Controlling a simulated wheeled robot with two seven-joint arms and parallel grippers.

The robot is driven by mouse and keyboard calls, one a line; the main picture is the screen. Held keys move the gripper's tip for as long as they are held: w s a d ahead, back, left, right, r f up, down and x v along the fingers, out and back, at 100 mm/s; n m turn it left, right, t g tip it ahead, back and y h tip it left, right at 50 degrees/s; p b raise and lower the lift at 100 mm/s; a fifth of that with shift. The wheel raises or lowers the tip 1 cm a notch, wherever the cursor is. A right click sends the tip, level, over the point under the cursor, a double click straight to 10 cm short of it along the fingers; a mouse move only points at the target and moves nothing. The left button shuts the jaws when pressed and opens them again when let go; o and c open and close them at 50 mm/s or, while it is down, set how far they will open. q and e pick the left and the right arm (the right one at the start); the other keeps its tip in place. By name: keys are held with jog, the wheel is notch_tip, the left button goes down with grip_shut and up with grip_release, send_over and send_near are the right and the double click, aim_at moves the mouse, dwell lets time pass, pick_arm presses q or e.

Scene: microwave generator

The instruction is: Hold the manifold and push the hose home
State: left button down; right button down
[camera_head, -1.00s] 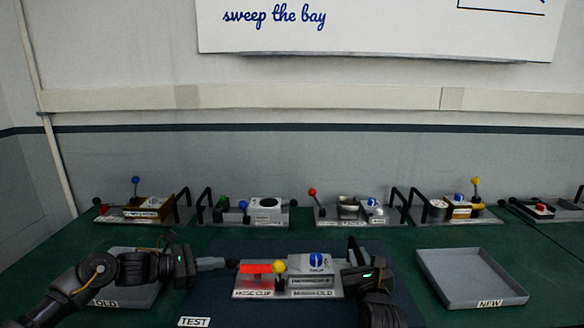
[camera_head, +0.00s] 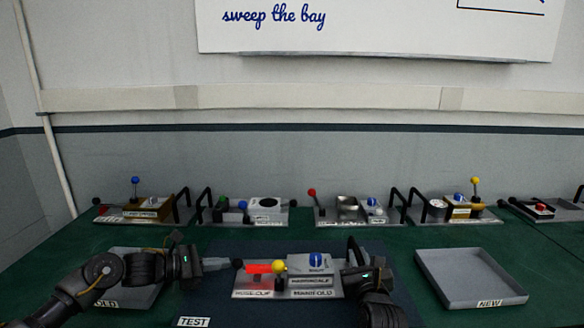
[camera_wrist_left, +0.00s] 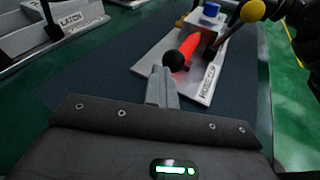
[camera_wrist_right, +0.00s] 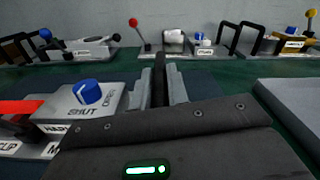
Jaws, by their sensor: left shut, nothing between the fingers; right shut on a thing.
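The manifold (camera_head: 309,264) is a grey block with a blue knob (camera_head: 316,259) on a labelled plate (camera_head: 290,293) in the middle of the mat. A red hose (camera_head: 258,268) with a black ball end (camera_wrist_left: 174,60) lies to its left, pointing toward it. A yellow ball lever (camera_head: 279,266) stands between them and hides the joint. My left gripper (camera_wrist_left: 163,82) is shut and empty, its tips at the black ball. My right gripper (camera_wrist_right: 163,78) is shut on the upright black handle (camera_wrist_right: 160,70) at the manifold's right side.
A grey tray marked OLD (camera_head: 112,297) lies under my left arm. An empty tray marked NEW (camera_head: 470,290) is at right. Several fixtures with levers and handles (camera_head: 250,208) line the back of the green table. The mat (camera_head: 215,300) in front is mostly clear.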

pick_arm(q)
jog(key=shift+d, duration=0.2)
pick_arm(e)
jog(key=shift+f, duration=0.25)
pick_arm(q)
jog(key=shift+d+f, duration=0.1)
jog(key=shift+d, duration=0.65)
jog(key=shift+a+r, duration=1.3)
jog(key=shift+r, duration=0.25)
jog(key=shift+a, duration=0.1)
